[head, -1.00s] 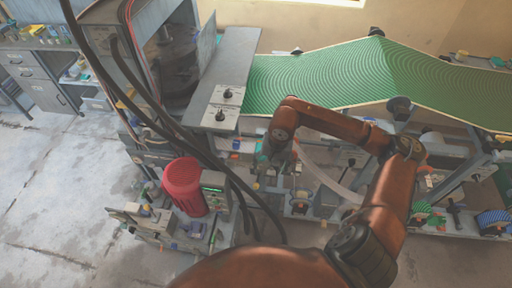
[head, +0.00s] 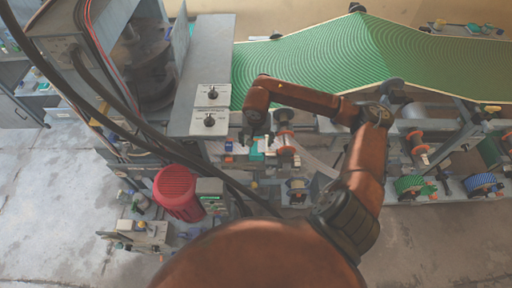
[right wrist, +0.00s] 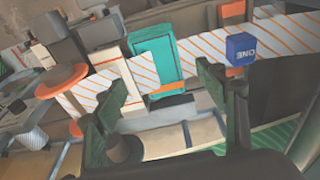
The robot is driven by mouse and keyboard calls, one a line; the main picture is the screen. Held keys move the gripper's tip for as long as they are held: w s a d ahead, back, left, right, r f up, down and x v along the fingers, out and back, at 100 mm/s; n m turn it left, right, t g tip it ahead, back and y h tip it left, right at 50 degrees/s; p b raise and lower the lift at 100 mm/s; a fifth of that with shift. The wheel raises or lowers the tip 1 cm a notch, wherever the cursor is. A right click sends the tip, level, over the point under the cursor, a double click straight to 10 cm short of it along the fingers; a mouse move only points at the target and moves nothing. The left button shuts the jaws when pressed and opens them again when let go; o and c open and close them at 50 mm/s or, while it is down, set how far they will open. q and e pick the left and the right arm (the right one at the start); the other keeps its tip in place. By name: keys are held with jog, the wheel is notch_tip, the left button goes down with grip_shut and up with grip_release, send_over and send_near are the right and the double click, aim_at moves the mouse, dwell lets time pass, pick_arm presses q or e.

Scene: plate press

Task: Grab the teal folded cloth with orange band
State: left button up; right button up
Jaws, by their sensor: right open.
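The teal folded cloth (right wrist: 158,58) stands upright in the right wrist view, with an orange band (right wrist: 170,91) across its lower part. In the head view a small teal patch of the cloth (head: 257,149) shows just below my right gripper (head: 258,138). In the right wrist view my right gripper (right wrist: 162,80) is open, with one dark finger on each side of the cloth's lower part. Nothing is between the fingers in its grip. Whether either finger touches the cloth cannot be told. My left gripper is not in view.
A blue cube (right wrist: 240,48) with lettering is right of the cloth. A white box (right wrist: 115,82) and an orange-topped spool (right wrist: 62,80) are left of it. A green conveyor (head: 310,60) runs above the shelf. A red motor (head: 179,192) stands at lower left.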

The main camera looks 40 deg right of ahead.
aim_at(256, 147)
notch_tip(256, 147, down, 3)
jog(key=shift+w+r, duration=0.15)
jog(key=shift+d+f, duration=0.15)
jog(key=shift+f, duration=0.35)
jog(key=shift+c, duration=1.4)
jog(key=c, duration=1)
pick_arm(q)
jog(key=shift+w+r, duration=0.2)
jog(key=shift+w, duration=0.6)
pick_arm(e)
jog(key=shift+o, duration=0.2)
